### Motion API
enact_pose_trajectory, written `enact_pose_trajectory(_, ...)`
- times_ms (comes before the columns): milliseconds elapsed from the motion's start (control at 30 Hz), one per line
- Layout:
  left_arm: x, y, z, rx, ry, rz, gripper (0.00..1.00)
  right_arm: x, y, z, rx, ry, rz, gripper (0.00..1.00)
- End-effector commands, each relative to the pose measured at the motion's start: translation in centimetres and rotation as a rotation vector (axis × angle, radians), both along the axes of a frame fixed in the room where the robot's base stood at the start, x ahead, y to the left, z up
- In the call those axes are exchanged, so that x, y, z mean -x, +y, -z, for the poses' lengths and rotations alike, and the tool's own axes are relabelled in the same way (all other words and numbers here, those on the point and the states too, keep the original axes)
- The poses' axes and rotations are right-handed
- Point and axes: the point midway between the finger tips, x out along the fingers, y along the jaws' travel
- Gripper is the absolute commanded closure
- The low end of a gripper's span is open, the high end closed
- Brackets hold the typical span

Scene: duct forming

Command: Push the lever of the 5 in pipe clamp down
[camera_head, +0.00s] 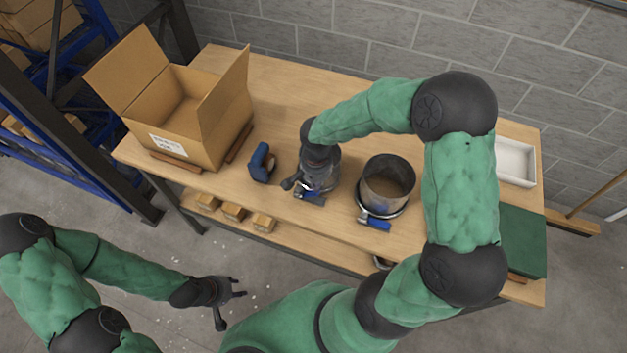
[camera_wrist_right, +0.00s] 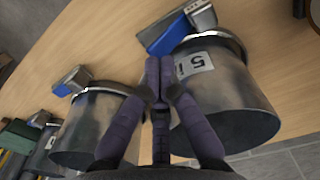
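The pipe with a "5 i..." label (camera_wrist_right: 225,85) stands on the table at the right of the right wrist view. Its clamp has a blue lever (camera_wrist_right: 165,33) with a metal end, sticking out from the rim. In the head view this lever (camera_head: 316,199) is in front of the pipe (camera_head: 331,180), which my right gripper partly hides. My right gripper (camera_head: 288,184) is over this pipe, beside the lever. In the wrist view its fingertips (camera_wrist_right: 160,76) are together and empty; contact cannot be told. My left gripper (camera_head: 232,300) is open and empty, off the table's front.
A second pipe (camera_head: 388,183) with a blue-lever clamp (camera_head: 376,223) stands to the right. A blue tool (camera_head: 261,163) and an open cardboard box (camera_head: 205,115) are to the left. A white tray (camera_head: 516,162) and green mat (camera_head: 522,242) lie at right. A block wall is behind.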

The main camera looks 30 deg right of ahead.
Motion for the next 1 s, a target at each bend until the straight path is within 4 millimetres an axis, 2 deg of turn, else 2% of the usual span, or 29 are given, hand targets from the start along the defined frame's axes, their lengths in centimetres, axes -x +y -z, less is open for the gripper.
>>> enact_pose_trajectory(567, 0.0, 0.0, 0.1, 0.0, 0.0, 0.0, 0.6, 0.0, 0.0, 0.1, 0.0, 0.0, 0.0, 1.0)
enact_pose_trajectory(1000, 0.0, 0.0, 1.1, 0.0, 0.0, 0.0, 0.6, 0.0, 0.0, 1.2, 0.0, 0.0, 0.0, 1.0)
